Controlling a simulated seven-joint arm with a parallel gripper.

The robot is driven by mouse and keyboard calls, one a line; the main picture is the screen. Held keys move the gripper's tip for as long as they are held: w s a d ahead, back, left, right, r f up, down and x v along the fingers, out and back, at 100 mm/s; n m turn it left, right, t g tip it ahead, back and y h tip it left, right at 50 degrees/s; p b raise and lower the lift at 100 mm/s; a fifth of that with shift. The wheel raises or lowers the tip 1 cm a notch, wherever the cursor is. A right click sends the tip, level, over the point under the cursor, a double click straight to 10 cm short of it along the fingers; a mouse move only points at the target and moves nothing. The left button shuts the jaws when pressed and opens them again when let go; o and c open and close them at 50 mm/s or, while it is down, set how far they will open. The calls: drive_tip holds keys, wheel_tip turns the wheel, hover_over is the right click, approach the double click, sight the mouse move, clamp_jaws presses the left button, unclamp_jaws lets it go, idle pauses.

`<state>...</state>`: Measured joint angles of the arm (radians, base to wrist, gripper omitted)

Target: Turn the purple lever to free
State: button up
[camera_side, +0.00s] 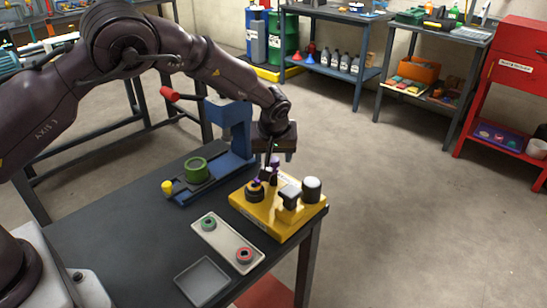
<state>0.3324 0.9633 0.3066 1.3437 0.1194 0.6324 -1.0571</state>
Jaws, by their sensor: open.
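A yellow block (278,222) sits at the right corner of the dark table. A small purple part (255,183), which looks like the purple lever, shows on the black round fitting at the block's left side. Another bit of purple shows just under my gripper, partly hidden. The lever's setting is too small to read. My gripper (274,165) is open and points down above the block's back left part, close over the purple part. I cannot tell whether it touches it.
A blue press (232,130) with a red-ended handle and a green ring (195,170) stands behind and left of the block. A light tray (226,243) with a green and a red ring lies in front. An empty grey tray (202,281) lies nearer. The table's left part is clear.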

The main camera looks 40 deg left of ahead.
drive_tip(key=shift+x, duration=1.05)
drive_tip(key=c, duration=0.9)
drive_tip(key=shift+c, duration=0.2)
